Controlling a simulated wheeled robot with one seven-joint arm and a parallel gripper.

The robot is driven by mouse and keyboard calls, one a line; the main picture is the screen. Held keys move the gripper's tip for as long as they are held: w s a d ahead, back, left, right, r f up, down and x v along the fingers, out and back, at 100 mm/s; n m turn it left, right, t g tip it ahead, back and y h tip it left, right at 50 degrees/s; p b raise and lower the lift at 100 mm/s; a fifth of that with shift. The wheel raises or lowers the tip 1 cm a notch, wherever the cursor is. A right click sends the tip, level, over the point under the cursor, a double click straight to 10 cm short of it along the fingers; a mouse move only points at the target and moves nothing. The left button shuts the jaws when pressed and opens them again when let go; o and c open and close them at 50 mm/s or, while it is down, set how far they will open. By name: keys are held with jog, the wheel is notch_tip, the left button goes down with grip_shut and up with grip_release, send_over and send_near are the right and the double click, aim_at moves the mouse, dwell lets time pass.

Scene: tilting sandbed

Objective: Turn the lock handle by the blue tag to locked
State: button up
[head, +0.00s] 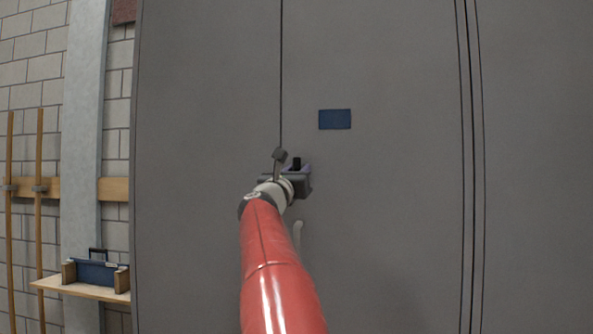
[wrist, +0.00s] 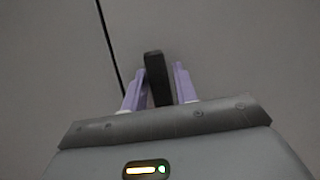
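The blue tag (head: 335,119) is a flat rectangle on the grey cabinet door, above and to the right of my gripper. The lock handle (wrist: 158,80) is a black bar, roughly upright in the wrist view. Its top also shows in the head view (head: 297,162), just past my gripper. My gripper (wrist: 161,88) has its two purple fingers on either side of the handle. The left finger is against or very near it, and a narrow gap shows at the right finger. The handle's base is hidden in the head view.
A pale curved pull (head: 298,233) is on the door below my gripper, partly behind my arm. A door seam (head: 281,70) runs just left of the handle. At the left, a wooden shelf (head: 85,289) holds a blue box (head: 96,272) before a block wall.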

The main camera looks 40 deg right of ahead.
grip_shut()
jog(key=shift+f+n, duration=0.1)
jog(key=shift+n, duration=0.4)
jog(key=n+t+y+b, duration=0.1)
jog(key=n+t+b, duration=0.1)
jog(key=n, duration=0.2)
jog(key=shift+t, duration=0.3)
jog(key=n+t+y, duration=0.1)
jog(key=n, duration=0.2)
jog(key=n+t+y+b, duration=0.1)
jog(key=n+t+y, duration=0.1)
jog(key=n, duration=0.2)
jog(key=n+y, duration=0.2)
jog(key=n, duration=0.2)
jog(key=n+t+y, duration=0.1)
jog(key=n+y, duration=0.1)
jog(key=n, duration=0.2)
jog(key=shift+t, duration=0.3)
jog(key=shift+w+a+n+y+p, duration=0.15)
jog(key=shift+n+y, duration=0.5)
jog(key=shift+n, duration=0.75)
jog(key=shift+s+d+n+y+p, duration=0.15)
jog(key=shift+n+y, duration=0.5)
jog(key=shift+n, duration=0.75)
jog(key=shift+w+a, duration=0.1)
